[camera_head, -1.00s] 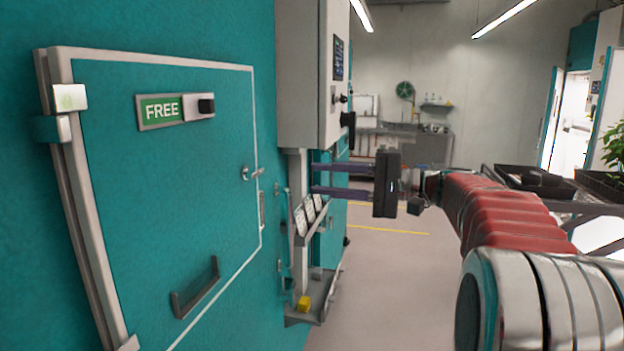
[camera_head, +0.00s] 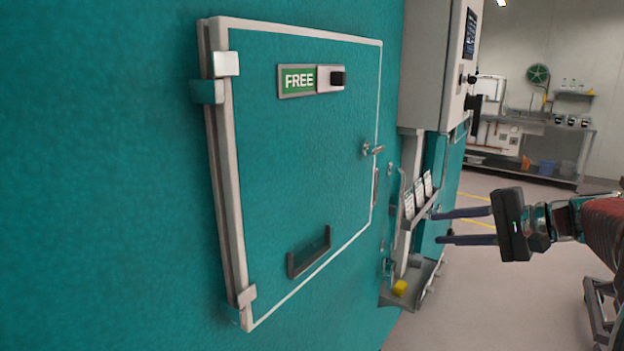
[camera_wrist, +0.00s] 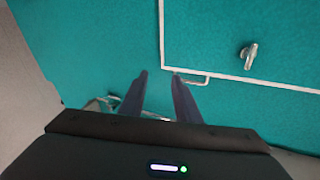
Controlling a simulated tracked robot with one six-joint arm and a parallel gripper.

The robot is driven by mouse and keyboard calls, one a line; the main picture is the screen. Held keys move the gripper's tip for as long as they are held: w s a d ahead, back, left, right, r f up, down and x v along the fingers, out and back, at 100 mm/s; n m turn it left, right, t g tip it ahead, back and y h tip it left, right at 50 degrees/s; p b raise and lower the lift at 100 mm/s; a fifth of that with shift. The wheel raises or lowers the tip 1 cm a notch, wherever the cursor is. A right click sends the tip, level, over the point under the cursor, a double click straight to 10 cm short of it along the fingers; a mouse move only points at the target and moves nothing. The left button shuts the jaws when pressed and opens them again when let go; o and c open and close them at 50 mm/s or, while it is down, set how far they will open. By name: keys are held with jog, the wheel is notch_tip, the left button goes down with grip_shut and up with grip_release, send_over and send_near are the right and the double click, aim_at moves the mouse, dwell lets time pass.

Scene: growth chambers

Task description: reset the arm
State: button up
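My gripper (camera_head: 440,226) is at the right in the head view, at the end of my red arm. Its two dark fingers point left toward the teal wall and are spread apart with nothing between them. In the wrist view my gripper (camera_wrist: 158,82) is also open and empty, with the teal wall ahead of it. The fingertips show near the lower edge of the white-outlined door, but I cannot tell the exact gap to the wall.
The teal chamber door (camera_head: 300,160) is closed, with a FREE sign (camera_head: 298,79), a latch (camera_head: 372,149) and a lower handle (camera_head: 309,252). A grey control box (camera_head: 432,65) hangs beyond it. A small shelf (camera_head: 425,290) holds a yellow block (camera_head: 399,288). Open floor (camera_head: 480,310) lies right.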

jog(key=s+a+f+n+g+h, duration=0.2)
jog(key=s+a+f+g+h, duration=0.15)
jog(key=s+f, duration=0.4)
jog(key=s+a+f+n+g+h, duration=0.2)
jog(key=s+a+f+h, duration=0.15)
jog(key=s+f, duration=0.45)
jog(key=s+a+n+t+h, duration=0.2)
jog(key=s+a+n, duration=0.4)
jog(key=s, duration=0.5)
jog(key=shift+s+r+h, duration=0.15)
jog(key=shift+s+h, duration=0.2)
jog(key=shift+h, duration=0.15)
